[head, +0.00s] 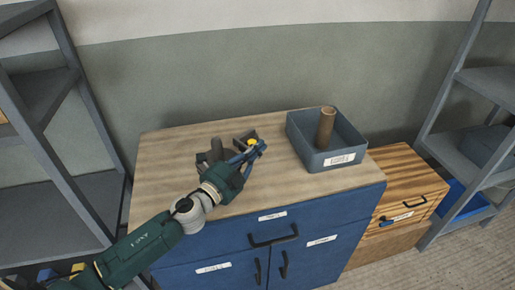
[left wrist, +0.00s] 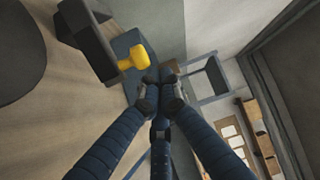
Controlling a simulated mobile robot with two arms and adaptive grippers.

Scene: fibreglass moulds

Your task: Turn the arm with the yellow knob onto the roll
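The yellow knob (head: 252,142) sits on a dark arm (head: 243,136) of a fixture on the cabinet top. In the left wrist view the knob (left wrist: 134,57) sticks out from the dark arm (left wrist: 88,40). My left gripper (head: 262,147) is beside the knob; in the left wrist view its fingertips (left wrist: 160,76) are close together with nothing seen between them. The knob is just left of the fingertips there; contact is unclear. A dark upright cylinder (head: 217,150) stands on the fixture, partly hidden by my left gripper. I cannot tell a roll around it. My right gripper is out of view.
A grey bin (head: 346,158) holding an upright brown tube (head: 326,127) stands right of the fixture. The blue cabinet's wooden top (head: 165,150) is clear at the left. A wooden drawer box (head: 405,185) adjoins the cabinet. Grey shelves flank both sides.

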